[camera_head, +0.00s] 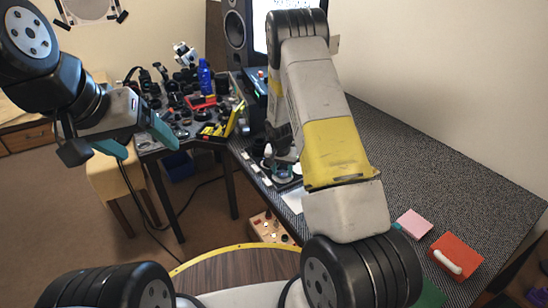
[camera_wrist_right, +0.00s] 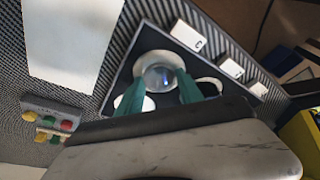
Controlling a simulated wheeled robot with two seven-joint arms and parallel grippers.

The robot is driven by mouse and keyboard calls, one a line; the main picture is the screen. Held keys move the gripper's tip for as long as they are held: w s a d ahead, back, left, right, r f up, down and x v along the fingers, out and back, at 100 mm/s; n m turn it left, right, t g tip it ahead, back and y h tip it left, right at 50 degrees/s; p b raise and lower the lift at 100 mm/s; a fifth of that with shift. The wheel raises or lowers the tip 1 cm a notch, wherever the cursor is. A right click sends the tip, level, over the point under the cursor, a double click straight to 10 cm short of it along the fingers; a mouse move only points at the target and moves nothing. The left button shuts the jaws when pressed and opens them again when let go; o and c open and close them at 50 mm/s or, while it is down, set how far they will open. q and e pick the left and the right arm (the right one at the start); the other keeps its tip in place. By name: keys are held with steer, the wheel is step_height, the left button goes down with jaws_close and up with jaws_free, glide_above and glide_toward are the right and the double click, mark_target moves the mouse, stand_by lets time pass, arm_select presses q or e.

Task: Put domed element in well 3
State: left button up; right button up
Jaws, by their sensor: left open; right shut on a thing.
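The domed element (camera_wrist_right: 160,77) is a clear round glass piece between the green fingertips of my right gripper (camera_wrist_right: 160,92) in the right wrist view. The gripper is shut on it. The element lies over a pale round well in a dark well tray (camera_wrist_right: 151,40); I cannot tell whether it touches the well. Other pale wells show on both sides, partly hidden by the fingers. In the head view my right gripper (camera_head: 283,172) is low over the tray near the desk's left edge. My left gripper (camera_head: 138,142) is open and empty, off to the left over the floor.
White label cards (camera_wrist_right: 189,36) stand along the tray; their marks are hard to read. A white sheet (camera_wrist_right: 75,40) lies beside it. A cluttered side table with a blue bottle (camera_head: 205,78) stands at the back left. A red box (camera_head: 456,257) and pink block (camera_head: 414,223) lie at right. The desk's right side is mostly clear.

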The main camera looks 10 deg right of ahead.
steer(key=shift+f, duration=0.15)
steer(key=o, duration=1.4)
steer(key=s+a+r+y, duration=0.1)
steer(key=s+r, duration=0.3)
steer(key=r, duration=0.7)
steer(key=s+a+r, duration=0.1)
steer(key=s+r, duration=0.3)
steer(key=r, duration=0.8)
steer(key=s+r+n+t+y, duration=0.1)
steer(key=s+r+n, duration=0.1)
steer(key=s+r, duration=0.3)
steer(key=s+a+r+n+t, duration=0.1)
steer(key=s+r, duration=0.5)
steer(key=s, duration=0.5)
steer(key=s+a+r+n+t+y, duration=0.1)
steer(key=s+r+n, duration=0.1)
steer(key=s+r, duration=0.3)
steer(key=shift+s+a+r+n+y, duration=0.1)
steer(key=shift+s+a+n+y, duration=0.05)
steer(key=shift+s, duration=0.75)
steer(key=shift+s+a+r+n+y, duration=0.1)
steer(key=shift+s+n+y, duration=0.05)
steer(key=shift+s, duration=0.75)
